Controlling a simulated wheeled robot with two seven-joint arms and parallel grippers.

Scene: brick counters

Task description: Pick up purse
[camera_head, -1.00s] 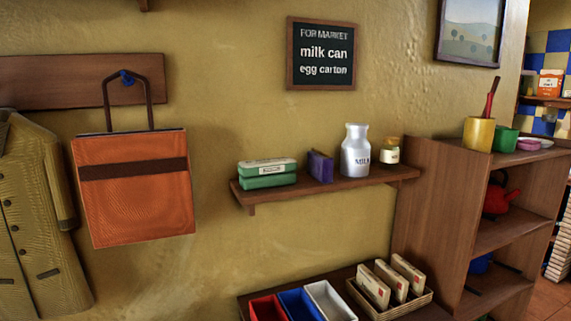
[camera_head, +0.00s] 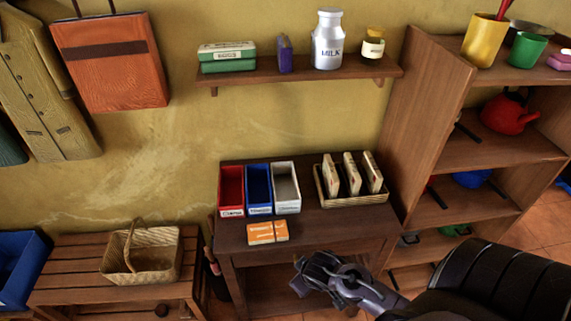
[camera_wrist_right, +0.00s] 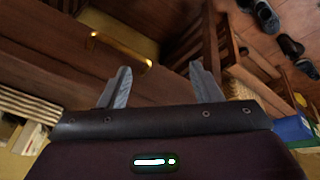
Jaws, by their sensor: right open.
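A small purple item (camera_head: 285,54), which looks like the purse, stands upright on the wall shelf (camera_head: 300,72). It is between the green cartons (camera_head: 228,57) and the silver milk can (camera_head: 327,40). My right gripper (camera_head: 322,277) is low, in front of the wooden table and well below the shelf, far from the purple item. In the right wrist view my right gripper (camera_wrist_right: 160,80) has its two fingers apart with nothing between them. The purple item is not seen in that view. My left gripper is not in view.
An orange bag (camera_head: 113,70) hangs at the left beside a coat. A jar (camera_head: 373,46) stands right of the can. A tall shelf unit (camera_head: 430,110) stands at the right.

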